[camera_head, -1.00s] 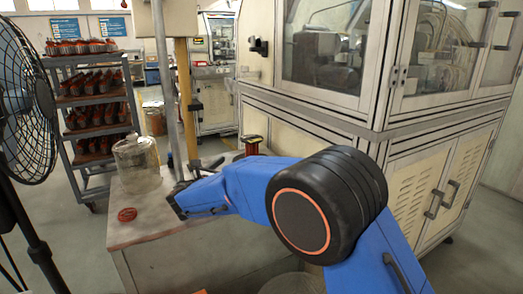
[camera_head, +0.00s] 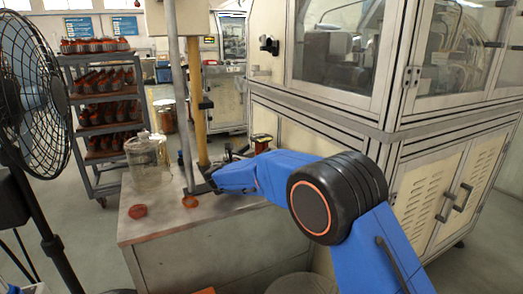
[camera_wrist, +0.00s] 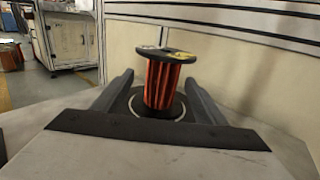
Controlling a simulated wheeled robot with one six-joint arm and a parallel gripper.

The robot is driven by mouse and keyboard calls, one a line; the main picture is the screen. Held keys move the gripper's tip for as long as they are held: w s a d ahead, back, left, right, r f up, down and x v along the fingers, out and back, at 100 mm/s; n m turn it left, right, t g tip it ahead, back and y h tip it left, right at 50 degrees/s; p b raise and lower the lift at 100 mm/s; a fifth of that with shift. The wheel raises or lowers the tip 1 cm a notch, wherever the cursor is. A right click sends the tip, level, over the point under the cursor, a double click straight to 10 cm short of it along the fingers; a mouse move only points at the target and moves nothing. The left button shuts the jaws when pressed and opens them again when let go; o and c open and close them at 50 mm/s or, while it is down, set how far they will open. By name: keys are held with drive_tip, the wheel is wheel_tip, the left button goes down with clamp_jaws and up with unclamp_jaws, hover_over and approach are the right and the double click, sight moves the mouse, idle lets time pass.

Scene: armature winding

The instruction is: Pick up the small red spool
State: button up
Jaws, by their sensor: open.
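The small red spool (camera_wrist: 162,85) has a dark top flange and orange-red winding. It stands upright on the pale worktop, on or inside a dark round base, in the wrist view. My gripper (camera_wrist: 158,92) is open, with one finger on each side of the spool's lower part. I cannot tell whether either finger touches it. In the head view, the spool (camera_head: 262,141) shows at the back of the table, partly hidden by my blue arm.
A glass jar (camera_head: 148,162), a red disc (camera_head: 138,211) and an orange-red piece (camera_head: 189,201) by the metal pole (camera_head: 182,110) are on the table (camera_head: 165,228). A large machine cabinet (camera_head: 310,130) borders the back right. A fan (camera_head: 30,95) stands left.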

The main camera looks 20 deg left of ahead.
sight(259, 148)
drive_tip(key=shift+w+d, duration=0.15)
drive_tip(key=shift+w, duration=1.05)
drive_tip(key=shift+w+d, duration=0.15)
drive_tip(key=shift+w, duration=1)
drive_tip(key=shift+r, duration=0.1)
drive_tip(key=c, duration=1.3)
clamp_jaws()
drive_tip(key=shift+r, duration=0.15)
